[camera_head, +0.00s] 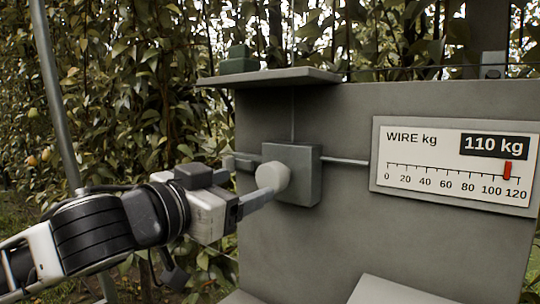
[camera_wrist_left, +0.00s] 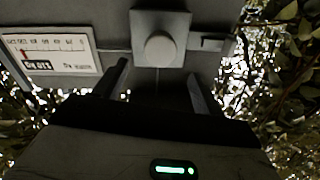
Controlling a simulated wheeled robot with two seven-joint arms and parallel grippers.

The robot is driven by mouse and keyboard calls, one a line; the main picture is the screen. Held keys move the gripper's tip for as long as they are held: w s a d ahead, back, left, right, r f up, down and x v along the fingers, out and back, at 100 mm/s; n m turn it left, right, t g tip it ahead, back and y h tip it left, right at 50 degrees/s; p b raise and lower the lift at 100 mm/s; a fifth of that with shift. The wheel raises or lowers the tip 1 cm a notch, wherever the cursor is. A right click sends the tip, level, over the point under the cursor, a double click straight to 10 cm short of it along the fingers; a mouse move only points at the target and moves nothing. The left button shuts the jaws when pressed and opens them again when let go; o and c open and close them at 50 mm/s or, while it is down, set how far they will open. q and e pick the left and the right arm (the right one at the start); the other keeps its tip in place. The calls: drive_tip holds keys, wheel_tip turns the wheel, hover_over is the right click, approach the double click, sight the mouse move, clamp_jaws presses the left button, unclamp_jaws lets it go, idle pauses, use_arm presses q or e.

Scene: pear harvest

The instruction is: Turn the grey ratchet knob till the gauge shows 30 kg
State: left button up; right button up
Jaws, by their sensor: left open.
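The grey ratchet knob (camera_head: 272,177) is a pale round knob on the front of a square grey box (camera_head: 308,175). It also shows in the left wrist view (camera_wrist_left: 160,47), just beyond my fingertips. The gauge (camera_head: 450,165) is a white plate marked "WIRE kg", with a scale from 0 to 120. It reads 110 kg, and its red marker (camera_head: 507,170) stands between 100 and 120. My left gripper (camera_head: 258,178) is open, its fingers (camera_wrist_left: 158,72) apart and pointing at the knob. I cannot tell whether they touch it. My right gripper is not in view.
A grey panel (camera_head: 350,225) carries the box and gauge. A thin rod (camera_head: 345,161) runs from the box toward the gauge. A shelf (camera_head: 270,77) juts out above, with a green block (camera_head: 239,60) on it. Leafy trees and a slanting pole (camera_head: 55,95) stand at the left.

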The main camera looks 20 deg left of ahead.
sight(267, 178)
use_arm(q)
drive_tip(key=p+x, duration=0.1)
drive_tip(key=x, duration=0.7)
drive_tip(key=shift+w+d+f, duration=0.15)
drive_tip(key=shift+w, duration=0.15)
drive_tip(key=c, duration=1)
